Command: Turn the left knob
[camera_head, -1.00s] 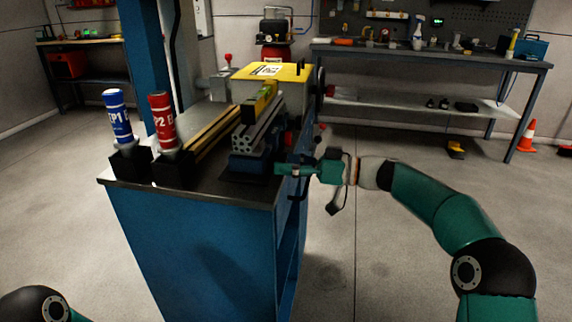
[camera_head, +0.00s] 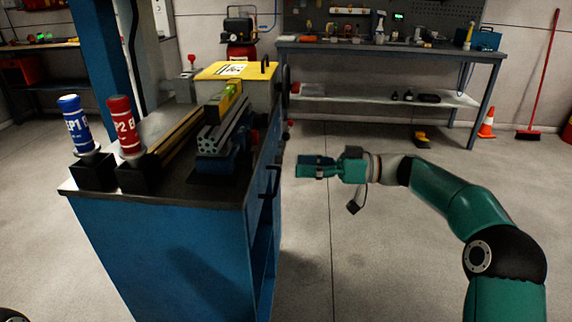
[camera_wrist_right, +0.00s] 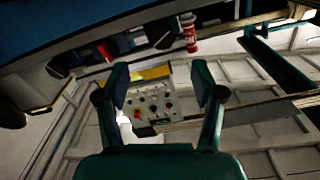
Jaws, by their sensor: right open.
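My right gripper (camera_head: 303,166) is beside the blue machine bench, in the open space to its right. In the right wrist view its two fingers (camera_wrist_right: 162,80) are spread apart with nothing between them. Beyond them, a pale control panel (camera_wrist_right: 170,108) carries several small dark knobs and a red button (camera_wrist_right: 137,114). The panel is too small and blurred to tell which knob is the left one. In the head view the yellow-topped box (camera_head: 256,88) stands at the bench's far end; its knobs cannot be made out there.
The blue bench (camera_head: 165,250) has a dark top holding a blue bottle (camera_head: 75,125), a red bottle (camera_head: 125,125) and a rail assembly (camera_head: 218,130). A workbench (camera_head: 375,50) stands behind. The floor around my right arm is clear.

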